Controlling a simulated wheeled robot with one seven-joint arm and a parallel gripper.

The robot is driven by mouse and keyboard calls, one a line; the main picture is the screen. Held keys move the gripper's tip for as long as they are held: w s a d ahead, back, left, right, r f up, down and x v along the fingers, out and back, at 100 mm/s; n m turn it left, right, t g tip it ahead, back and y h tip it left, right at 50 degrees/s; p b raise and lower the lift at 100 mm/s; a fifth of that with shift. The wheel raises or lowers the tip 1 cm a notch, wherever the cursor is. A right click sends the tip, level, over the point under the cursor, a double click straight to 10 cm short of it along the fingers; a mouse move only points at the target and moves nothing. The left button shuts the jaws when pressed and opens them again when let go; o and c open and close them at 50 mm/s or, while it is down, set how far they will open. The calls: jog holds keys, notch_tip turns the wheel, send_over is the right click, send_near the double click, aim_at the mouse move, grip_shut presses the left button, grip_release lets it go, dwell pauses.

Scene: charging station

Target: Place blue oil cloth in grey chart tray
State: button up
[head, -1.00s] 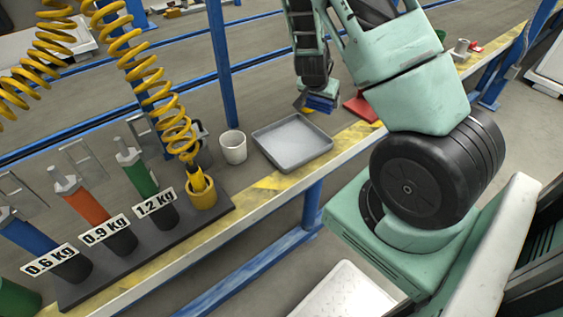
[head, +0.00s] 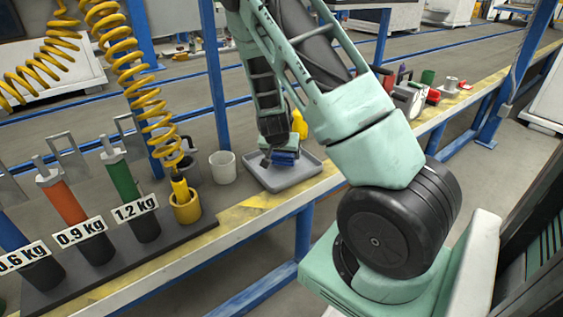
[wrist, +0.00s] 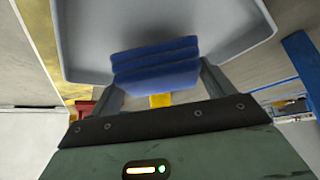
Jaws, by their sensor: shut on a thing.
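The blue oil cloth (wrist: 156,66) is a folded blue bundle between my gripper's fingers in the wrist view. It also shows in the head view (head: 285,157). My gripper (head: 280,156) is shut on the cloth and points down over the grey chart tray (head: 298,182). The tray is shallow, with a raised rim, and lies on the bench. In the wrist view the tray (wrist: 84,45) fills the top, behind the cloth. I cannot tell whether the cloth touches the tray floor.
A white cup (head: 223,167) stands left of the tray. A dark rack with weight-labelled cylinders (head: 124,182) and a yellow holder (head: 186,207) is farther left. A yellow item (head: 299,123) stands behind the gripper. Red bins and other items line the bench to the right.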

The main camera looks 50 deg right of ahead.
jog(key=shift+f, duration=1.1)
jog(key=shift+f+b, duration=0.2)
jog(key=shift+b, duration=0.1)
jog(key=o, duration=0.9)
jog(key=shift+r, duration=0.15)
